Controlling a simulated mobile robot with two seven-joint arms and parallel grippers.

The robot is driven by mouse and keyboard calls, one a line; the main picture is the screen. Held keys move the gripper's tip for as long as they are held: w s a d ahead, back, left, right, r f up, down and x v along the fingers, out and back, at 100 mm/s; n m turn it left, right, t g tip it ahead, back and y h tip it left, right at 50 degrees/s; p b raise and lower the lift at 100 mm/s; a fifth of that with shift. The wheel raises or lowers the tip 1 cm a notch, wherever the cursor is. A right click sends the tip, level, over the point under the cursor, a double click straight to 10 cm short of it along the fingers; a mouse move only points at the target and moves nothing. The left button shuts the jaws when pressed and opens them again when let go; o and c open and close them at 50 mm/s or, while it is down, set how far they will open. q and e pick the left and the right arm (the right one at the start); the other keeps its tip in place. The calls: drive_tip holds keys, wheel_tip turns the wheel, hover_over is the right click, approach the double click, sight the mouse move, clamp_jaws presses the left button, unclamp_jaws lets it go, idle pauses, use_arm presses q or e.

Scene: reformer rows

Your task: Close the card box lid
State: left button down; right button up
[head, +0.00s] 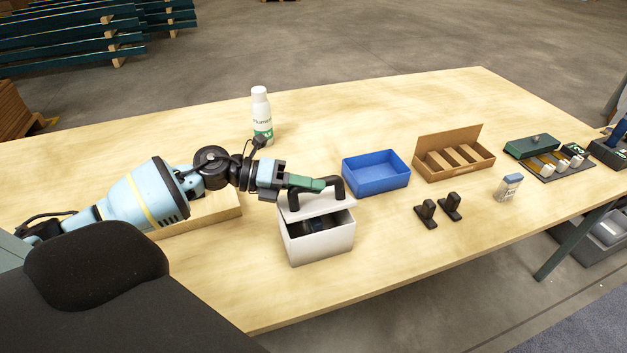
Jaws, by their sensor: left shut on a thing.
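The brown card box (455,172) stands on the table right of centre, with dividers inside. Its lid (447,142) stands raised at the back edge, so the box is open. My left gripper (325,186) is well to the left of it, shut on the black handle (338,186) of a white lid (315,204). That lid is over the back part of a white box (322,243), whose front part is open and shows dark contents. My right gripper is not in view.
A blue tray (376,172) stands between the white box and the card box. Two black stands (438,210) and a small blue-and-white item (508,187) are in front. A white bottle (262,115) stands behind my left arm. A green-lidded tray (548,155) is at right.

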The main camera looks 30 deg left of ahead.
sight(290, 201)
use_arm(q)
drive_tip(key=shift+s+d+f+m+y, duration=0.6)
drive_tip(key=shift+d+f+m+y, duration=0.25)
drive_tip(key=shift+m, duration=0.25)
drive_tip(key=shift+s+d+f, duration=0.15)
drive_tip(key=shift+s+f, duration=0.05)
drive_tip(key=shift+f, duration=0.4)
drive_tip(key=c, duration=1.3)
unclamp_jaws()
drive_tip(key=v, duration=0.5)
drive_tip(key=shift+s+a+f, duration=0.1)
drive_tip(key=shift+s+a, duration=0.15)
drive_tip(key=shift+a, duration=0.05)
drive_tip(key=shift+v, duration=1.1)
